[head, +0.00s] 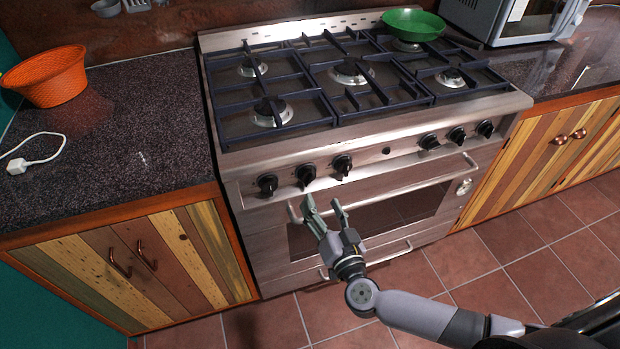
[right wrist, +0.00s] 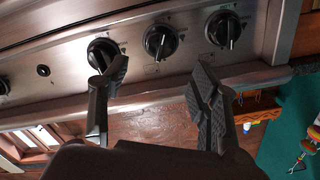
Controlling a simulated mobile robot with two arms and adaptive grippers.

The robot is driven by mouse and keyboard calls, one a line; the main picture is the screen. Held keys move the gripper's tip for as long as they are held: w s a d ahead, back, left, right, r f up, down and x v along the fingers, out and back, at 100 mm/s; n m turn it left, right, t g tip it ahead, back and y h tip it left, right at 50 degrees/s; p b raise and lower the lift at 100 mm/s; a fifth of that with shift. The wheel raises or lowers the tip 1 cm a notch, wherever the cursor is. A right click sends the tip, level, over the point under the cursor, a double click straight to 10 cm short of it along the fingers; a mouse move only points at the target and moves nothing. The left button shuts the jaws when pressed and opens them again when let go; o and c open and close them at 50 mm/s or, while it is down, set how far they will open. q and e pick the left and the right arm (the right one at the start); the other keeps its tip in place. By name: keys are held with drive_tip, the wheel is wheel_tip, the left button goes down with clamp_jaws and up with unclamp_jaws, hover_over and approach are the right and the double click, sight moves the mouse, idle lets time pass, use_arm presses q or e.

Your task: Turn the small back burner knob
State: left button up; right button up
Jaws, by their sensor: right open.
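The stove (head: 330,130) has black knobs along its front panel. Three sit on the left: outer (head: 267,185), middle (head: 305,175) and inner (head: 342,165). Three more (head: 457,135) sit on the right. I cannot tell from markings which one serves the small back burner. My right gripper (head: 322,207) is open and empty, in front of and below the left knobs, near the oven handle. In the right wrist view its fingers (right wrist: 160,85) are spread below the inner knob (right wrist: 103,53), middle knob (right wrist: 160,42) and outer knob (right wrist: 224,28); no grip on any knob shows. My left gripper is not in view.
The oven handle (head: 455,170) runs across below the panel. A small black button (head: 386,151) sits between the knob groups. A green pan (head: 413,24) sits on the back right burner. An orange basket (head: 48,78) and white cable (head: 35,158) lie on the left counter.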

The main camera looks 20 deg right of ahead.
sight(311, 181)
drive_tip(key=w, duration=0.9)
drive_tip(key=shift+w+a+b, duration=0.2)
drive_tip(key=shift+b, duration=0.1)
drive_tip(key=shift+c, duration=0.2)
drive_tip(key=c, duration=1.1)
